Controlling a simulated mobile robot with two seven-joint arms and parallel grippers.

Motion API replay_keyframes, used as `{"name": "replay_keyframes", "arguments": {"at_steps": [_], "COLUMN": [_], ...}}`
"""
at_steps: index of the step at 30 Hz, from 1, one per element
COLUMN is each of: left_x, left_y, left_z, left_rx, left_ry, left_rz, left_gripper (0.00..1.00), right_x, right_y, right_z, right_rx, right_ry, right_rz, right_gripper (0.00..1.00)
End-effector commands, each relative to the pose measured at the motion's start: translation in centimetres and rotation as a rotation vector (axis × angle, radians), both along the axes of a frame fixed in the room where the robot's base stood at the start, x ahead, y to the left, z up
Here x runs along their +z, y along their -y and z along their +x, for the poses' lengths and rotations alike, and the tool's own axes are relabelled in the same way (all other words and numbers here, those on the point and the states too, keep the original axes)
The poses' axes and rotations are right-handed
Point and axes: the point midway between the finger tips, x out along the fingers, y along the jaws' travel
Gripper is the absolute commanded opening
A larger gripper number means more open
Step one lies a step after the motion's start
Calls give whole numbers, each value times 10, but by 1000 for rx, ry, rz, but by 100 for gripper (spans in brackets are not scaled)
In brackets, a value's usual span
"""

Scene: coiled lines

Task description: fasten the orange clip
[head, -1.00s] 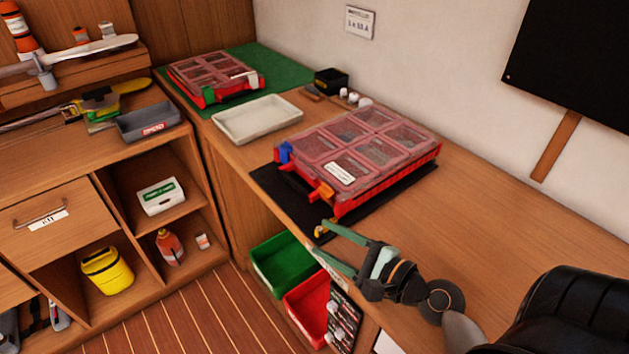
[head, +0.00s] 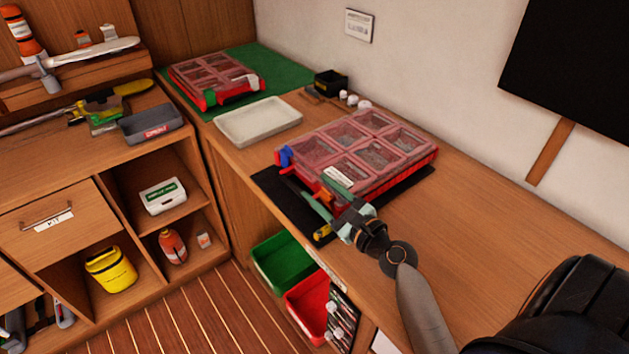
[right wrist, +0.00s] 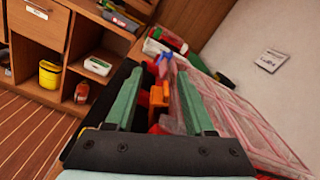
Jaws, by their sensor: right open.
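The near organizer case (head: 408,170) has a red base and a clear pinkish lid, which lies over it. I cannot tell whether the clip is latched. A blue clip (head: 284,156) sits at the case's left front corner and shows beyond the orange one in the wrist view (right wrist: 163,66). My right gripper (head: 314,183) is open at the case's front. Its green fingers (right wrist: 160,72) stand on either side of the orange clip, apparently without gripping it. My left gripper is not in view.
The case lies on a black mat (head: 272,186), with a small yellow item (head: 322,233) at its front edge. A pale tray (head: 258,121) and a second case (head: 215,80) on a green mat stand farther back. The wall is behind; the counter to the right is clear.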

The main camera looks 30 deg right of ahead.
Motion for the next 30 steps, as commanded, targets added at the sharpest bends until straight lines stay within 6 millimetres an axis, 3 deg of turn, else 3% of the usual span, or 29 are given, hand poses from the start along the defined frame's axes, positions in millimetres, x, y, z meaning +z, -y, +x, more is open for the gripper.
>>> {"name": "replay_keyframes", "arguments": {"at_steps": [6,16,30], "left_x": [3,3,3], "left_y": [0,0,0], "left_z": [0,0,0], "left_rx": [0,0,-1], "left_ry": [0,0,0], "left_rz": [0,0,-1], "left_gripper": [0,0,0], "right_x": [0,0,-1], "right_y": [-2,-2,-3], "right_z": [20,22,22], "right_rx": [0,0,3], "right_ry": [0,0,-3], "right_rz": [1,0,0], "right_gripper": [54,54,2]}}
